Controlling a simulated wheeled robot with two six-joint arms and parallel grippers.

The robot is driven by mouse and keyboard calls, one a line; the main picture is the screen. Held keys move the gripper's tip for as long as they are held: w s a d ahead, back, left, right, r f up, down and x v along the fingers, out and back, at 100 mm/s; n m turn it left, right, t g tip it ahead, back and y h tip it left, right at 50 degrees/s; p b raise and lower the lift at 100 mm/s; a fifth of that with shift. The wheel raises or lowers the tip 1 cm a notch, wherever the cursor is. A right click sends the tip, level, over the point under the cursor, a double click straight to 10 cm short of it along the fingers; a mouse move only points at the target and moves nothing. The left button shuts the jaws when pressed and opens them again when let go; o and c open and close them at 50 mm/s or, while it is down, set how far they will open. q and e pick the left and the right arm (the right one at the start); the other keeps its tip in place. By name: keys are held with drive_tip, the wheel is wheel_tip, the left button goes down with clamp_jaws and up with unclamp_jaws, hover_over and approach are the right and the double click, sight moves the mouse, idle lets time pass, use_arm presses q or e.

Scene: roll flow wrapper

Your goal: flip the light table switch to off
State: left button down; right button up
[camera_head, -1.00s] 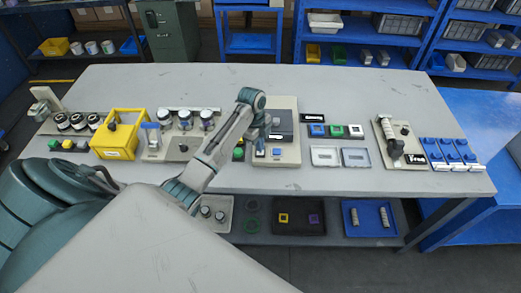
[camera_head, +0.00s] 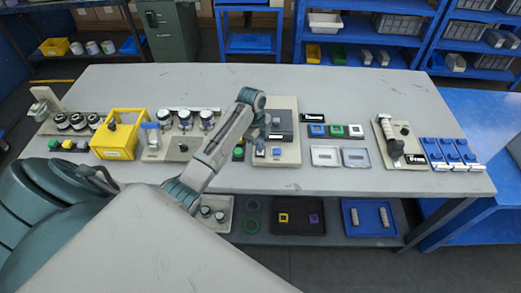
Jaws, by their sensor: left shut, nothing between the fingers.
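A beige unit with a dark grey panel, which looks like the light table (camera_head: 290,104), stands on the workbench near the middle. Its front strip carries a blue square button (camera_head: 277,153) and, left of it, a small dark-and-white part that may be the switch (camera_head: 260,153). My left arm reaches in from the left, and my left gripper (camera_head: 261,143) points down at this front left part of the unit. The gripper is shut and empty, and it partly hides the small part. I cannot tell whether they touch or which way the switch lies. My right gripper is not in view.
Left of the unit are jars and a yellow box (camera_head: 118,155). Right of it are coloured blocks (camera_head: 336,130), two shallow trays (camera_head: 325,156) and a beige fixture with a roll (camera_head: 392,150).

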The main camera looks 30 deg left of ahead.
use_arm(q)
drive_tip(key=shift+f+b, duration=0.4)
drive_tip(key=shift+f, duration=0.45)
idle(0.4)
wheel_tip(320, 180, up, 7)
drive_tip(key=p, duration=0.7)
idle(0.6)
